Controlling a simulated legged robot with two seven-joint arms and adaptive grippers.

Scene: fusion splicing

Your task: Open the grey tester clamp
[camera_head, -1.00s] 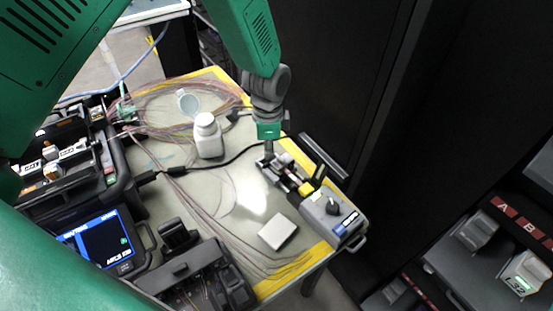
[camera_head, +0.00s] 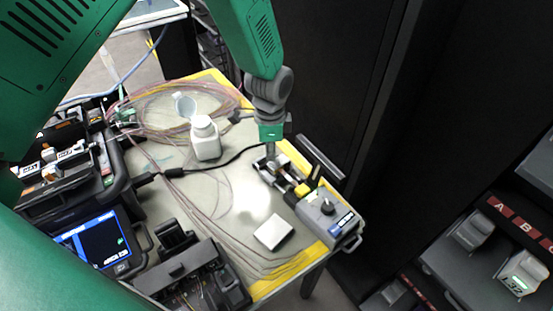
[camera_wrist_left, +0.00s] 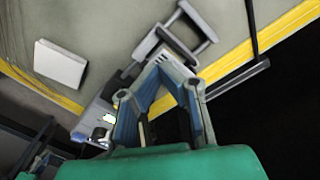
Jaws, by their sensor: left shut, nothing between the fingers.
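The tester (camera_head: 338,222) is a grey box with a dark knob on the right edge of the table. Its grey clamp (camera_head: 268,171) projects from the far-left side, beside yellow and black parts. The tester also shows in the left wrist view (camera_wrist_left: 92,122), with a grey frame-like part of the clamp (camera_wrist_left: 205,33) beyond my fingers. My left gripper (camera_head: 270,153) points down at the far end of the clamp. In the left wrist view its fingers (camera_wrist_left: 163,60) are shut and empty, over the clamp. Contact and how far the clamp stands open cannot be told. My right gripper is out of view.
A white bottle (camera_head: 206,140), a white block (camera_head: 273,233) and loose fibres lie left of the tester. The splicer (camera_head: 95,240) and a black holder (camera_head: 195,275) stand further left. A dark cabinet (camera_head: 335,70) rises beyond the table's yellow edge (camera_head: 295,155).

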